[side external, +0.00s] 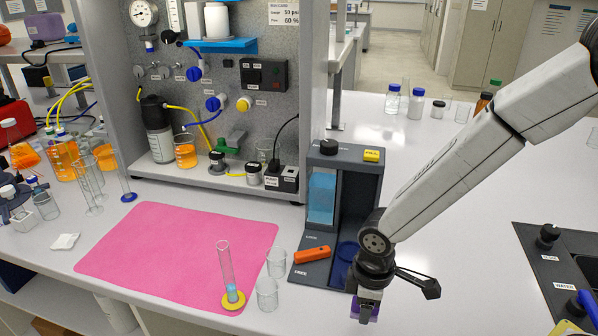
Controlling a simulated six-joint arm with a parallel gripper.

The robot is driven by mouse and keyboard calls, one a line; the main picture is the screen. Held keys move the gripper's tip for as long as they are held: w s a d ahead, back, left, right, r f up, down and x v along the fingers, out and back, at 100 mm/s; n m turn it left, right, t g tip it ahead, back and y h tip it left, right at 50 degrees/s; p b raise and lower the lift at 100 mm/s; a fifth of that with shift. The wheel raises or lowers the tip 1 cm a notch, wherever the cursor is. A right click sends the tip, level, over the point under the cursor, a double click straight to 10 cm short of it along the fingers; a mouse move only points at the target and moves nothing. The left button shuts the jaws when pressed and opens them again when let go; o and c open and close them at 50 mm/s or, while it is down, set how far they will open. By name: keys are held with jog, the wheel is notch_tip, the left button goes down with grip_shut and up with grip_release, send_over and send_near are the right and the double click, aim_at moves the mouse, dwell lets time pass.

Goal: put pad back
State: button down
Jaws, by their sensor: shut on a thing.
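My gripper (368,302) points down at the front of the bench, just right of the dark dispenser stand's foot. It is shut on a small purple piece, the pad (374,314), of which only a little shows between and behind the fingers. Its full shape and its gap to the bench are hidden. The dark dispenser stand (374,185) is upright left of my arm, with a light-blue panel, a black knob and a yellow label on top. A blue round recess (347,250) shows at its base, partly covered by my wrist.
An orange lever (313,254) lies on the stand's foot. Two empty beakers (267,292) and a cylinder with blue liquid (228,275) stand close by, the cylinder on the pink mat (165,250). A black valve panel (560,265) is at right. Bench between is clear.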

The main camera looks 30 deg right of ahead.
aim_at(361, 327)
jog(key=shift+f, duration=0.35)
jog(key=shift+f, duration=0.1)
jog(key=shift+f, duration=1.7)
jog(key=shift+f, duration=0.15)
jog(key=shift+c, duration=0.9)
grip_release()
jog(key=shift+r, duration=6.2)
